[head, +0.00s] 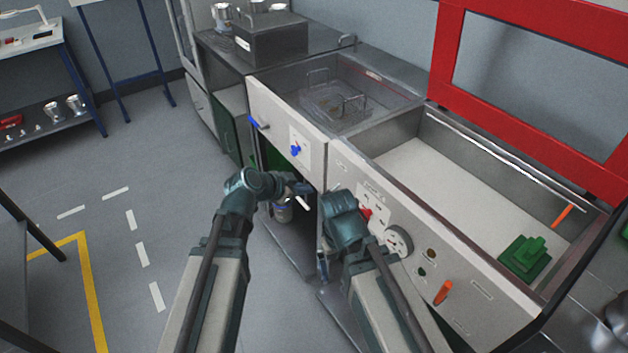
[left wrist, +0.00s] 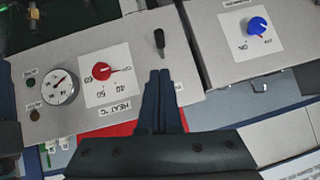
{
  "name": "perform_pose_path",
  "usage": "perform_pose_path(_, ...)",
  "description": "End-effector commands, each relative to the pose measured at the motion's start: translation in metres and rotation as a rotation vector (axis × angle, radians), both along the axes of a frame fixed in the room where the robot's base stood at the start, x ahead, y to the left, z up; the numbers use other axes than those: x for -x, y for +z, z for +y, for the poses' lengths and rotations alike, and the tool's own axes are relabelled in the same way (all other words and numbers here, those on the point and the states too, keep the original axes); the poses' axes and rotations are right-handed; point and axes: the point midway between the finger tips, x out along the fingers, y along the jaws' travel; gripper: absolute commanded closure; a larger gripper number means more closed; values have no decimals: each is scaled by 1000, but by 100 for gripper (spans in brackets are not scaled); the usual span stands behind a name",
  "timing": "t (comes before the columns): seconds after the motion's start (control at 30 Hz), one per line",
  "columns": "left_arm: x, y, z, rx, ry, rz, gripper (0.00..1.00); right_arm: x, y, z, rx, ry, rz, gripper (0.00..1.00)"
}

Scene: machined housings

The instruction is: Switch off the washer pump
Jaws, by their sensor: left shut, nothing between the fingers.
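The front panel (left wrist: 125,35) fills much of the left wrist view. A black lever (left wrist: 159,40) stands on it beside the red heat dial (left wrist: 103,71); a small label next to the lever is unreadable. My left gripper (left wrist: 158,76) is shut and empty, its tips close below the lever in the picture; I cannot tell whether they touch. A blue knob (left wrist: 257,26) sits on a plate on the neighbouring panel. In the head view my left gripper (head: 303,188) is in front of the panels. My right arm reaches the red knob area; its fingers are not clear.
A round gauge (head: 398,241) and an orange handle (head: 443,291) are on the washer front. The open basin (head: 450,175) holds a green block (head: 525,256). A raised red frame (head: 445,45) stands behind. A wire basket (head: 335,103) sits in the left tank.

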Motion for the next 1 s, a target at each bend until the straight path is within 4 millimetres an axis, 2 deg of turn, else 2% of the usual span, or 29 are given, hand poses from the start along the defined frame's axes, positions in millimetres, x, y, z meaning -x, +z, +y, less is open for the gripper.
perform_pose_path(0.1,16,11,14,1,3,0,100,0,11,0,0,0,0,0)
perform_pose_path(0.33,27,16,28,0,1,0,100,0,16,0,0,0,0,0)
perform_pose_path(1.0,32,16,25,-3,-3,26,100,0,19,0,0,0,0,0)
